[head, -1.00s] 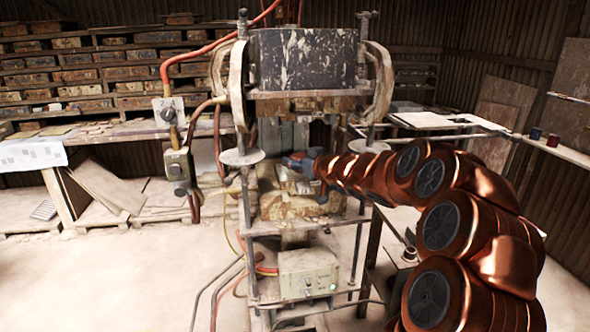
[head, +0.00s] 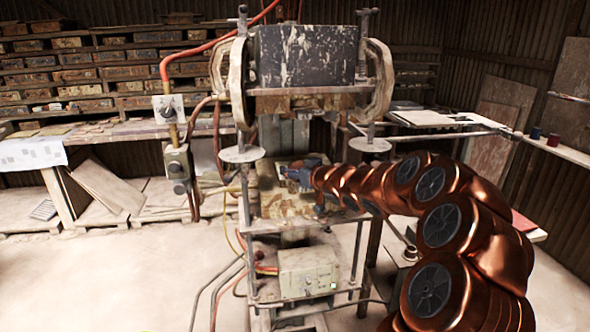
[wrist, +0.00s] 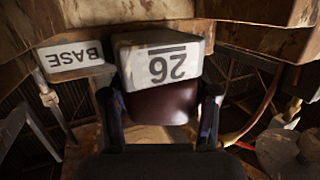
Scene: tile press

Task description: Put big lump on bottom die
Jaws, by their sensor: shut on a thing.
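My gripper (wrist: 160,115) has its two dark fingers either side of a smooth dark red-brown lump (wrist: 158,106) and is shut on it. In the head view my gripper (head: 297,172) is low between the press's upper and lower parts, over the bottom die (head: 275,203); the lump cannot be made out there. In the wrist view the lettering is upside down. An off-white block marked 26 (wrist: 163,66) overlaps the lump's upper edge, and a BASE label (wrist: 70,58) sits to its left on a worn brown body. I cannot tell whether the lump touches the die.
The upper press block (head: 306,55) hangs above my gripper. Upright rods with discs (head: 241,154) flank the gap. A control box (head: 308,272) sits below. Shelves of moulds (head: 75,75) and a bench stand behind left. The floor at left is clear.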

